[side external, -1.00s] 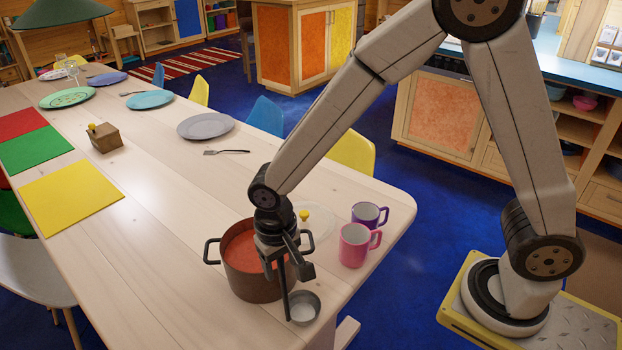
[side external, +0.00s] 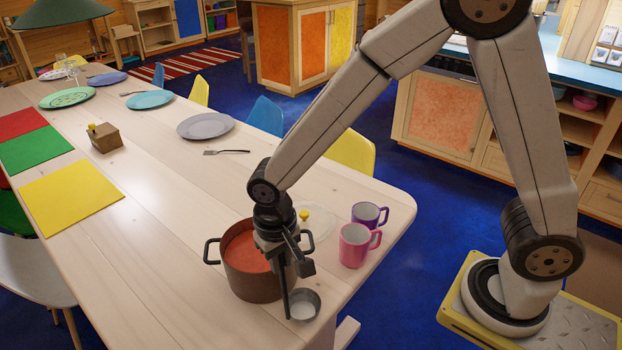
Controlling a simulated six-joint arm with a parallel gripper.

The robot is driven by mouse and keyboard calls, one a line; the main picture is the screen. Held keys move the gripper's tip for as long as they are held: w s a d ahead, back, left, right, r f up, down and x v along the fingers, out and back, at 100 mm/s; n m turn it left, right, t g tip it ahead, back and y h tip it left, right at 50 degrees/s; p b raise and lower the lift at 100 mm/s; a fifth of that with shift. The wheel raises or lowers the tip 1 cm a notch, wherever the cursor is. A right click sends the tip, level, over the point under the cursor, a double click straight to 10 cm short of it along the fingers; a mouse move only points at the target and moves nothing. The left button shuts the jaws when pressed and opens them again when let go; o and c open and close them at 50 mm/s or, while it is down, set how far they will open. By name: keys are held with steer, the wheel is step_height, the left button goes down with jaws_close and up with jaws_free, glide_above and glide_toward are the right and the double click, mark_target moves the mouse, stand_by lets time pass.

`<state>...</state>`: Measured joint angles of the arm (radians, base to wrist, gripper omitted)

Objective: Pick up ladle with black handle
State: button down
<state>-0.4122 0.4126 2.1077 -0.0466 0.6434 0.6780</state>
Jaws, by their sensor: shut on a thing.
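The ladle has a dark upright handle (side external: 285,292) and a round grey bowl (side external: 304,305) at its lower end. It is beside the right front of the brown pot (side external: 255,285), which holds red-orange soup. My gripper (side external: 286,256) points down over the pot's right side, shut on the upper part of the ladle's handle. The gripper hides the top of the handle and part of the pot's right side. Whether the bowl touches the table cannot be told from this view.
A pink mug (side external: 353,246) and a purple mug (side external: 367,215) stand right of the gripper. A clear lid with a yellow knob (side external: 304,214) lies behind it. A grey plate (side external: 205,126) and a fork (side external: 226,152) lie farther back. The table (side external: 150,250) is bare left of the pot.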

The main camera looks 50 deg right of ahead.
steer(key=shift+r, duration=0.5)
steer(key=s+d+r, duration=0.4)
steer(key=s+r, duration=0.7)
steer(key=s, duration=0.2)
steer(key=shift+s+d, duration=0.15)
steer(key=shift+r, duration=0.1)
stand_by(0.4)
